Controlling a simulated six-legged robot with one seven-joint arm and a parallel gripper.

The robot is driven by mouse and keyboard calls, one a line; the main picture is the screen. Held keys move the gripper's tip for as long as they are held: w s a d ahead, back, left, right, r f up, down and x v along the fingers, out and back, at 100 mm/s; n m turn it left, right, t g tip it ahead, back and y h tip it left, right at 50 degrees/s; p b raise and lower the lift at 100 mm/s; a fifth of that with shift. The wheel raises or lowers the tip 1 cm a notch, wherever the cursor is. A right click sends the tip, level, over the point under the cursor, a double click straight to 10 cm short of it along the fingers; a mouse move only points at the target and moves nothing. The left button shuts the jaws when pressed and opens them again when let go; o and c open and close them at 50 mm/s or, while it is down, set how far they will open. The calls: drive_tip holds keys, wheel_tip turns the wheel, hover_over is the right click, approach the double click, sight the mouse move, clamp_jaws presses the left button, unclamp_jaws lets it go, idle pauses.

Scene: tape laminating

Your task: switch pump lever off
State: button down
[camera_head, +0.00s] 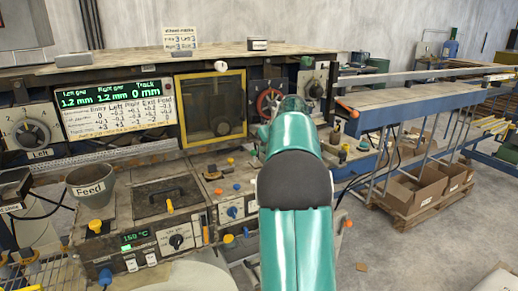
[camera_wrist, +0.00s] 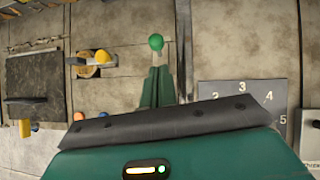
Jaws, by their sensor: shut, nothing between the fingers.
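In the wrist view a lever with a round green knob (camera_wrist: 156,42) and a short pale stalk stands out from the grey panel. No pump label can be read, so I cannot tell for sure that this is the pump lever. My gripper (camera_wrist: 157,72) is shut and empty, its green fingers pointing toward the green knob. The fingertips lie close below the knob in the picture; contact cannot be told. In the head view my teal arm covers this part of the machine, and the fingers are hidden.
A yellow-knobbed lever (camera_wrist: 102,57) stands left of the green one in the wrist view. A numbered dial plate (camera_wrist: 215,92) is at right, partly covered by my gripper body. In the head view, a feed bucket (camera_head: 90,186) stands left and a long bench (camera_head: 415,97) right.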

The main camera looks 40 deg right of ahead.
drive_tip(key=s+r, duration=0.3)
drive_tip(key=r, duration=0.6)
drive_tip(key=shift+d, duration=0.15)
drive_tip(key=s+a+n+g+y, duration=0.1)
drive_tip(key=s+a+n, duration=0.3)
drive_tip(key=a+n, duration=0.75)
drive_tip(key=s+a+n, duration=0.4)
drive_tip(key=a+n, duration=0.2)
drive_tip(key=a, duration=1)
drive_tip(key=s+a+f+n, duration=1.4)
drive_tip(key=s+a+n, duration=0.3)
drive_tip(key=n, duration=0.3)
drive_tip(key=shift+s+a+g, duration=0.35)
drive_tip(key=shift+a+g, duration=0.05)
drive_tip(key=shift+a, duration=0.1)
drive_tip(key=shift+d+f, duration=0.1)
